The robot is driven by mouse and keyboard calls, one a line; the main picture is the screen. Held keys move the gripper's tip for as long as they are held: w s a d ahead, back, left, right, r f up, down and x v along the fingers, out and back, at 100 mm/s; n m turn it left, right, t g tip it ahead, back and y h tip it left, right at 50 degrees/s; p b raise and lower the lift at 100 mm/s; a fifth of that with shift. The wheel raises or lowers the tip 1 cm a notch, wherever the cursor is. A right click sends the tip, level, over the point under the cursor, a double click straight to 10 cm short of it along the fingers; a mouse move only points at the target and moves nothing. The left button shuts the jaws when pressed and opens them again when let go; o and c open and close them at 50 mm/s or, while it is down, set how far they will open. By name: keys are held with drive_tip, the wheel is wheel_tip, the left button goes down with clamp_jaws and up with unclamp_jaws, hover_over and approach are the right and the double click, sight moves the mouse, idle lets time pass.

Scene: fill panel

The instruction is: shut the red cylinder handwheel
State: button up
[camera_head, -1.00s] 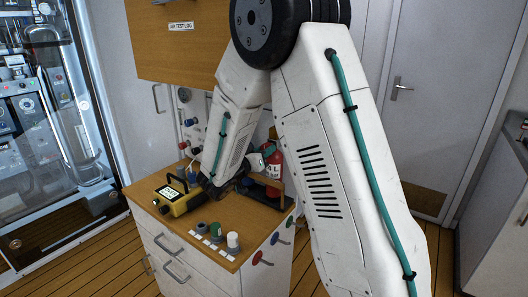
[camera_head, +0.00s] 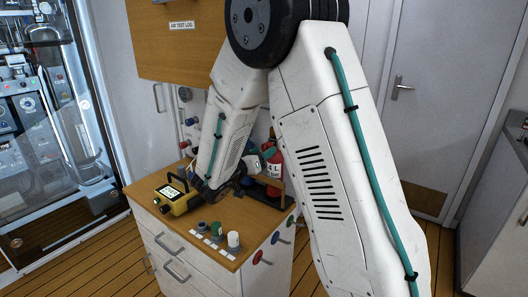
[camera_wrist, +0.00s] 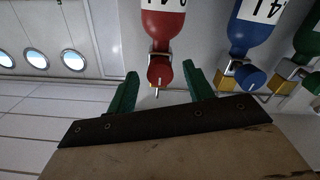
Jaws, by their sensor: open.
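The red cylinder (camera_wrist: 163,25) with a white label hangs into the top middle of the wrist view. Its red handwheel (camera_wrist: 160,73) shows at its valve end. In the head view the red cylinder (camera_head: 273,165) is at the back right of the wooden cabinet top, partly hidden by my arm. My gripper (camera_wrist: 160,70) is open, with one green finger to each side of the red handwheel. Gaps show between the fingers and the handwheel, and nothing is gripped. How deep the fingers reach around it is hard to tell.
A blue cylinder (camera_wrist: 256,30) with a blue handwheel (camera_wrist: 250,78) is close right of my right finger, and a green cylinder (camera_wrist: 308,38) lies beyond. A yellow meter (camera_head: 178,195) and several small knobs stand on the cabinet top (camera_head: 205,217).

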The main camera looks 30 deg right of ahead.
drive_tip(key=v, duration=0.6)
drive_tip(key=shift+a, duration=0.1)
idle(0.3)
drive_tip(key=s+f+n+g+y, duration=0.2)
drive_tip(key=s+n+g+y, duration=0.5)
drive_tip(key=s, duration=0.9)
drive_tip(key=s+a+r+n+t+y, duration=0.1)
drive_tip(key=s+a+r+y, duration=0.3)
drive_tip(key=s, duration=0.3)
drive_tip(key=s+a+r+n+t+y, duration=0.1)
drive_tip(key=s+a+r+y, duration=0.3)
drive_tip(key=s, duration=0.4)
drive_tip(key=shift+s+a+n+y, duration=0.2)
drive_tip(key=shift+a+n+y, duration=0.55)
drive_tip(key=shift+y, duration=0.25)
